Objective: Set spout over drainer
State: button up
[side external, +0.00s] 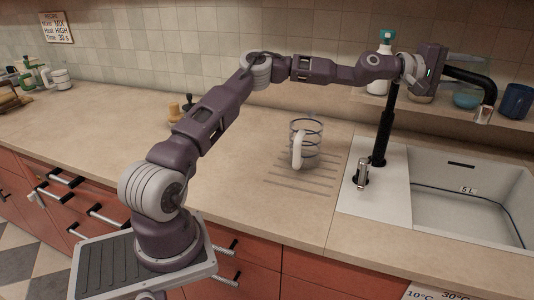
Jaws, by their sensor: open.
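The spout (477,80) is the black curved pipe of the tap, with a pale metal tip (483,114). It points right, towards the sink side, not over the drainer. The tap's black column (383,138) stands on the white sink deck. The drainer (300,181) is the set of grooves in the counter left of the sink, with a clear ringed jug (304,138) with a white handle on it. My gripper (443,71) is open, high up by the top of the tap, left of the spout's bend. Its fingertips are hard to make out, and I cannot tell whether it touches the spout.
The sink basin (470,203), marked 5 L, is at the right. A metal lever (362,172) stands on the deck. A shelf behind holds a white bottle (381,77), a teal bowl (467,101) and a blue cup (516,100). The counter's left-middle is mostly clear.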

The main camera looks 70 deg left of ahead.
aim_at(482, 89)
jog(key=w+a+n+t+y, duration=0.1)
jog(key=w+a+n+y, duration=0.2)
jog(key=w+n+y, duration=0.3)
jog(key=shift+m+y, duration=0.5)
jog(key=shift+m, duration=0.1)
jog(key=s, duration=0.8)
jog(key=shift+a, duration=0.3)
jog(key=s+d+m+h, duration=0.1)
jog(key=s+d+m, duration=0.1)
jog(key=d, duration=0.1)
jog(key=s+d+m+g+h, duration=0.1)
jog(key=s+d+m, duration=0.1)
jog(key=d, duration=0.1)
jog(key=s+d+m+g+h, duration=0.1)
jog(key=s+d+m, duration=0.1)
jog(key=d+m, duration=0.1)
jog(key=shift+d+f, duration=0.1)
jog(key=shift+f, duration=0.05)
jog(key=s+a+f+m+g+y, duration=0.1)
jog(key=s+f+m+g, duration=0.1)
jog(key=s, duration=1.2)
jog(key=s+a+f+m+g+y, duration=0.1)
jog(key=s+f+m+g, duration=0.2)
jog(key=s, duration=1.1)
jog(key=s+a+f+m+g+y, duration=0.1)
jog(key=s+m+g, duration=0.3)
jog(key=s, duration=1)
jog(key=shift+s+a+f+m, duration=0.3)
jog(key=shift+s+f+m, duration=0.1)
jog(key=shift+f+m, duration=0.45)
